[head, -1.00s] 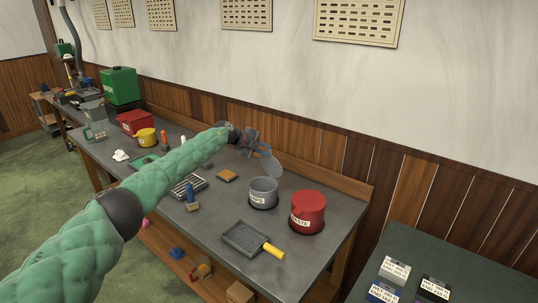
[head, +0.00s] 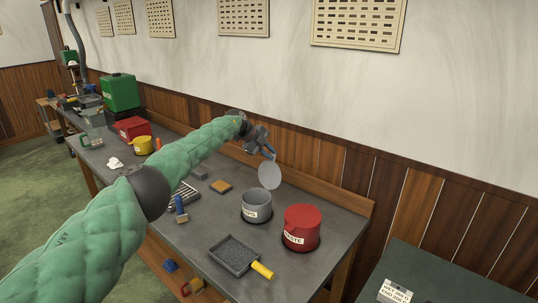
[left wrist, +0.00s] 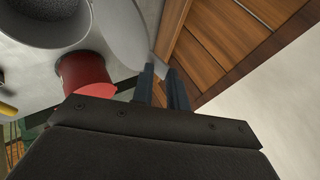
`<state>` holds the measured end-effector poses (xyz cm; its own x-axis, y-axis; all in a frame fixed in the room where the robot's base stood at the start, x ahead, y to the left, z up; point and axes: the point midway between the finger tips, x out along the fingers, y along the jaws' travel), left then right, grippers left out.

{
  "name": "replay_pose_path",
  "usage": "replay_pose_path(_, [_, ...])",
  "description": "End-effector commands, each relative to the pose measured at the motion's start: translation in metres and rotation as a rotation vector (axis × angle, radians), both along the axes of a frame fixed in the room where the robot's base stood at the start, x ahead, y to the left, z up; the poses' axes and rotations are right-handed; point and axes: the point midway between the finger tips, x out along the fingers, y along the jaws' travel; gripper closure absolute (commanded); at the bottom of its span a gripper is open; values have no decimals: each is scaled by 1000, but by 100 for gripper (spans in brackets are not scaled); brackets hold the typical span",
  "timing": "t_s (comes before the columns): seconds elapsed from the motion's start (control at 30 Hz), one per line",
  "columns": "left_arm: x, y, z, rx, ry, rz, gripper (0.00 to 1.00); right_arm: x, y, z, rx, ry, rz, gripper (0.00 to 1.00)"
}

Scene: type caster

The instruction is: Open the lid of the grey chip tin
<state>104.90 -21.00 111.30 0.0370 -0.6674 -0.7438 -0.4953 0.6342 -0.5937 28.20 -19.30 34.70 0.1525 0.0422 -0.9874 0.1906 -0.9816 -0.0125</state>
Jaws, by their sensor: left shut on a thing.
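The grey chip tin (head: 256,207) with a white label stands on the dark workbench (head: 215,222). Its mouth is uncovered. The round grey lid (head: 269,175) stands steeply tilted at the tin's back rim; whether it is hinged there I cannot tell. My left gripper (head: 268,153) is above and behind the tin, at the lid's upper edge. In the left wrist view the blue-grey fingers (left wrist: 160,85) are closed on a small tab of the lid (left wrist: 122,30), beside the open tin (left wrist: 45,42). My right gripper is not in view.
A red waste pot (head: 302,228) stands close to the right of the tin. A brush (head: 180,210) and an orange block (head: 221,186) lie left. The wooden wall (head: 335,165) is close behind.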

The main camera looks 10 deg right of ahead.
Motion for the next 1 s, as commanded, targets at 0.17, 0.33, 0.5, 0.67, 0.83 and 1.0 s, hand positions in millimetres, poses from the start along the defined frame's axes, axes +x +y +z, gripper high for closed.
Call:
replay_pose_path(0.17, [-3, -3, -9, 3, 6, -5, 100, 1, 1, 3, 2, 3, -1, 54])
replay_pose_path(0.33, [-3, -3, -9, 3, 6, -5, 100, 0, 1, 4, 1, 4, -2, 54])
replay_pose_path(0.5, [-3, -3, -9, 3, 5, -6, 100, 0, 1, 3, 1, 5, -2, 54])
replay_pose_path(0.67, [-3, -3, -8, 2, 4, -5, 75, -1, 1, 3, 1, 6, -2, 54])
replay_pose_path(0.83, [-2, -3, -6, 1, 2, -3, 75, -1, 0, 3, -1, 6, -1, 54])
replay_pose_path(1.0, [-2, -1, -4, 0, 1, -2, 75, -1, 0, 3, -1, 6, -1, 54])
